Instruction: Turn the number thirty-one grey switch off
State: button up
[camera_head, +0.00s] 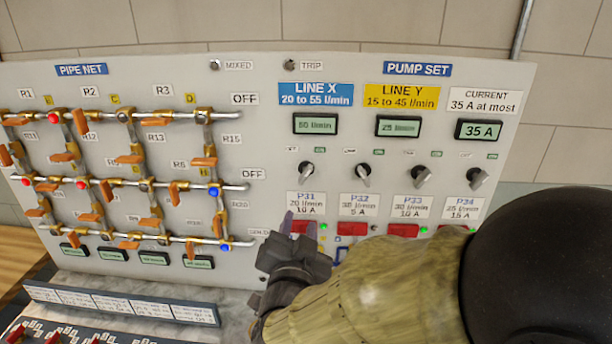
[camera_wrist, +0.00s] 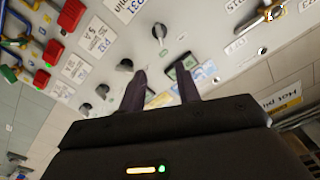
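The grey switch of pump P31 (camera_head: 307,169) is a small rotary knob on the panel, above the P31 label (camera_head: 305,203) and below the green LINE X display (camera_head: 316,124). The marks beside it are too small to read, so its setting is unclear. In the wrist view the P31 switch (camera_wrist: 160,33) lies just beyond the fingertips. My gripper (camera_wrist: 160,73) is open, with two dark fingers apart and nothing between them. In the head view my gripper (camera_head: 299,222) is in front of the panel below the switch, partly covering the P31 label's lower area and red block.
Similar grey switches for P32 (camera_head: 363,175), P33 (camera_head: 421,176) and P34 (camera_head: 477,178) stand in a row to the right. Red blocks (camera_head: 403,230) sit below their labels. Orange-handled pipework (camera_head: 125,160) projects at the left. A sloped console (camera_head: 120,304) lies below.

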jog(key=p, duration=1.2)
send_near(306, 176)
jog(key=w, duration=0.8)
jog(key=shift+w+d+r, duration=0.1)
jog(key=shift+w+d, duration=0.1)
jog(key=shift+w, duration=0.55)
jog(key=shift+c, duration=0.2)
grip_shut()
